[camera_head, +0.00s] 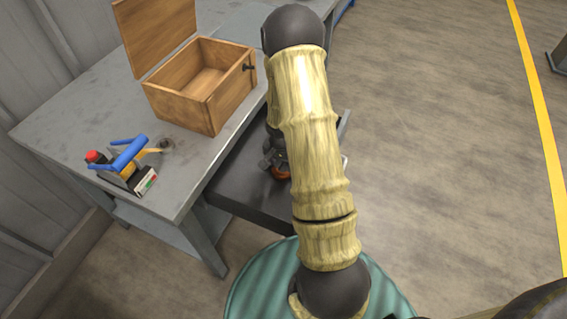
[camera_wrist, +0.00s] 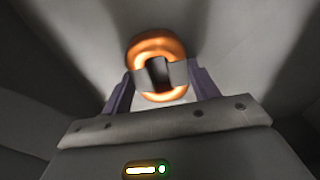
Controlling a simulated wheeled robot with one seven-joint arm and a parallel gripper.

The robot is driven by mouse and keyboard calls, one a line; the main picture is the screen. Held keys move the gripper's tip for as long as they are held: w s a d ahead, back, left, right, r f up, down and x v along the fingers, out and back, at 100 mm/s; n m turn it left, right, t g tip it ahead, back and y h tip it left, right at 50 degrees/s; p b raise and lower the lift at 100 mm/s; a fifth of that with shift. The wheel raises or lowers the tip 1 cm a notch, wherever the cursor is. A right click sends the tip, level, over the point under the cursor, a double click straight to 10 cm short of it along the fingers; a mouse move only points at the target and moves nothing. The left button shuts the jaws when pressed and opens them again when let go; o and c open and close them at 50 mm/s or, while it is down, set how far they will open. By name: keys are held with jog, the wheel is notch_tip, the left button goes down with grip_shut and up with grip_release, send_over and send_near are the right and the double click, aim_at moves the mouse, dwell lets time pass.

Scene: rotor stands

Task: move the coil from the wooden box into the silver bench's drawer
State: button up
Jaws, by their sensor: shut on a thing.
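The coil (camera_wrist: 157,45) is an orange-copper ring with grey parts, held between my gripper's fingers (camera_wrist: 160,78) in the wrist view. In the head view a sliver of the coil (camera_head: 281,174) shows below my gripper (camera_head: 276,163), which is partly hidden by my arm. My gripper is shut on the coil, over or inside the open drawer (camera_head: 240,190) of the silver bench (camera_head: 85,103). I cannot tell whether the coil touches the drawer floor. The wooden box (camera_head: 207,112) stands on the bench with its lid up and its visible inside empty.
A device with a blue handle (camera_head: 130,153) and a red knob stands at the bench's front left corner. My arm hides part of the drawer and the bench's right end. The floor (camera_head: 440,130) to the right is clear up to a yellow line (camera_head: 535,100).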

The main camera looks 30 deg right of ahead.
jog(key=o, duration=1.2)
notch_tip(320, 180, up, 12)
jog(key=s+a+p, duration=0.1)
jog(key=p, duration=0.2)
jog(key=shift+a+r, duration=0.1)
jog(key=s+a+r+n+t+y, duration=0.1)
jog(key=s+a+r+n, duration=0.9)
jog(key=s+a+r, duration=0.1)
jog(key=shift+s+a+r+t, duration=0.3)
jog(key=shift+a+r+t, duration=0.1)
jog(key=shift+a+r, duration=0.3)
